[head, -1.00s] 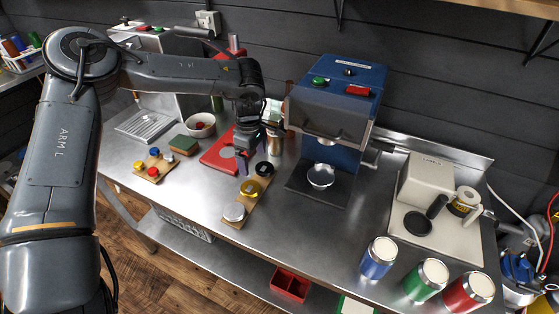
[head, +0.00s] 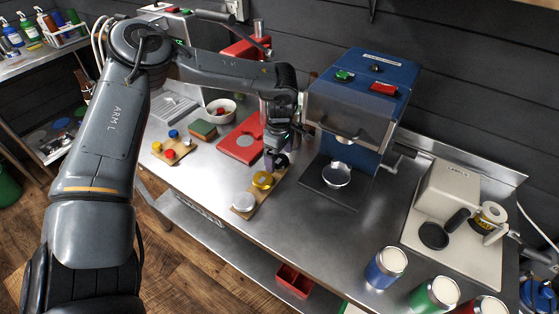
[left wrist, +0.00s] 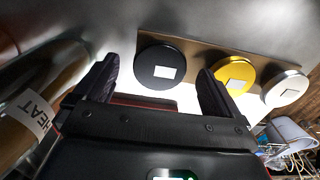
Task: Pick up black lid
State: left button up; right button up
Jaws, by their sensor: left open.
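The black lid (head: 281,161) lies at the far end of a wooden board (head: 252,206), in line with a yellow lid (head: 262,180) and a silver-white lid (head: 243,202). In the left wrist view the black lid (left wrist: 150,68) is a round disc with a pale label, next to the yellow lid (left wrist: 235,74) and the white lid (left wrist: 286,88). My left gripper (head: 273,157) is at the black lid and partly hides it in the head view. Its open fingers (left wrist: 157,70) frame the lid in the wrist view; contact cannot be told. My right gripper is not in view.
A red board (head: 238,148) lies left of my gripper. The blue machine (head: 365,95) stands close on the right, with a metal cup (head: 337,174) on its base. A cylinder labelled HEAT (left wrist: 28,105) is close in the wrist view. Bare steel counter lies in front.

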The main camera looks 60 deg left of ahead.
pick_arm(q)
jog(key=c, duration=1.1)
jog(key=shift+r, duration=0.1)
